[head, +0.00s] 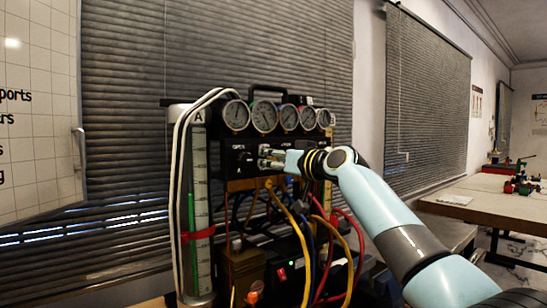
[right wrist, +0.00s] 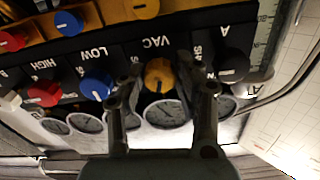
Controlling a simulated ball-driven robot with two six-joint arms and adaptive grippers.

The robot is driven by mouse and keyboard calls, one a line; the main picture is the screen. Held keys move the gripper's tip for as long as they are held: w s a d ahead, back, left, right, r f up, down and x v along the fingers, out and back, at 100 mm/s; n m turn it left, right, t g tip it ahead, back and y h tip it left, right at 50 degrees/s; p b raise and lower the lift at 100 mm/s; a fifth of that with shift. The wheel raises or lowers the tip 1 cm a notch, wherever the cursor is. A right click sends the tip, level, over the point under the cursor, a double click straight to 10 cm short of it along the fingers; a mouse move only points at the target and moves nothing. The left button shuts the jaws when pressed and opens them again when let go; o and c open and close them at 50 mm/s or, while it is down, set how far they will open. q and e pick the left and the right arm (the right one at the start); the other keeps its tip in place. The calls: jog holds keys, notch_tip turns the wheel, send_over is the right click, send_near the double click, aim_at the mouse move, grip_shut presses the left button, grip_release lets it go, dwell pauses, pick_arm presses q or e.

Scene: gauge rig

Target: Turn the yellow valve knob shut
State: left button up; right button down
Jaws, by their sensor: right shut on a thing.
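The yellow valve knob (right wrist: 158,74) is on the black panel under the word VAC in the right wrist view. Its pointer mark is a light line on its face. My right gripper (right wrist: 157,82) has one finger on each side of the knob and is shut on it. In the head view my right gripper (head: 271,157) reaches the front panel of the gauge rig (head: 238,158) from the right and hides the knob. My left gripper is not in view.
A black knob (right wrist: 232,66), a blue knob (right wrist: 96,85) and a red knob (right wrist: 45,93) flank the yellow one. Several gauges (head: 264,115) top the rig. Yellow, blue and red hoses (head: 291,230) hang below the panel. A white hose (head: 178,170) runs at the left.

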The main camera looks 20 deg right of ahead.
jog(key=shift+m+p, duration=3.3)
jog(key=shift+m, duration=4.1)
jog(key=c, duration=0.9)
grip_release()
jog(key=shift+c, duration=0.2)
